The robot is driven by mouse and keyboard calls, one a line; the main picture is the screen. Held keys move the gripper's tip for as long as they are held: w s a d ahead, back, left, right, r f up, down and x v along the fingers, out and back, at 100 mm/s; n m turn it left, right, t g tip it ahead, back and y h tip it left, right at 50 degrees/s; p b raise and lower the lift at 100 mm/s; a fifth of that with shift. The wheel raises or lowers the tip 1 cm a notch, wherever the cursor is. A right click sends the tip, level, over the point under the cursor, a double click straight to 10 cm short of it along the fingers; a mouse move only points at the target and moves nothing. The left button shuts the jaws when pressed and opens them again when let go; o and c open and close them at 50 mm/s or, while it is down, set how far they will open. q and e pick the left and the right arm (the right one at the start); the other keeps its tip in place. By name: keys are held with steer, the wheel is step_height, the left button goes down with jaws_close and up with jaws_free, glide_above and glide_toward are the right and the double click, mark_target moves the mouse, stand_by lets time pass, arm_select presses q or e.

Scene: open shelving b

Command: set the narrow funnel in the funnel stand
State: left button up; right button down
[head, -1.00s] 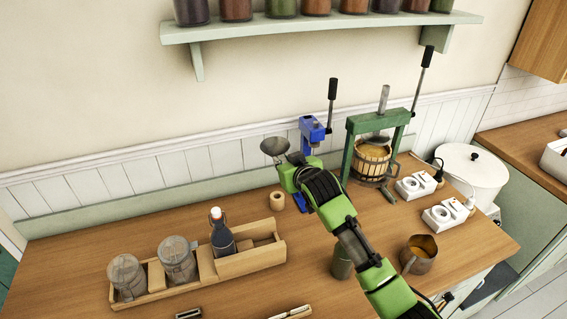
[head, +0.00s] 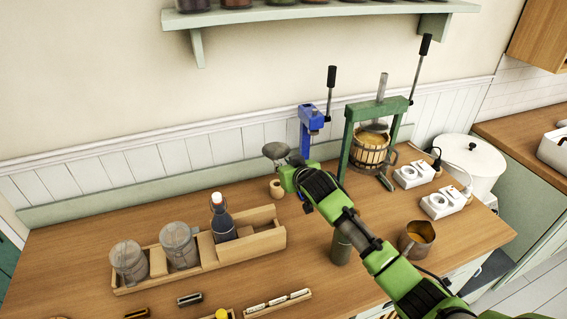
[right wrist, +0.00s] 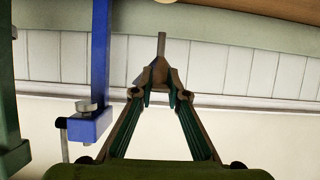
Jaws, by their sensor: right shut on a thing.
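The narrow funnel (head: 276,150) is a grey metal cone held at the tip of my right gripper (head: 290,165). In the right wrist view the fingers (right wrist: 160,98) are shut on the funnel (right wrist: 160,74), and its thin spout points toward the counter, which shows at the top of that picture. A small round wooden piece (head: 276,190), which looks like the funnel stand, stands on the counter just below the funnel in the head view. The funnel appears apart from it and above it. My left gripper is not in view.
A blue lever press (head: 311,122) and a green fruit press (head: 345,140) stand behind and right of the gripper. A wooden crate (head: 262,244) with jars (head: 179,246) and a dark bottle (head: 222,218) lies left. A pot (head: 416,240) stands at right.

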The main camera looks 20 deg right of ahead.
step_height(320, 180, down, 5)
steer(key=b, duration=0.2)
steer(key=shift+b, duration=0.35)
steer(key=shift+p, duration=0.7)
stand_by(1.3)
steer(key=shift+f+b, duration=1.95)
steer(key=shift+f, duration=0.9)
steer(key=c, duration=1.9)
jaws_free()
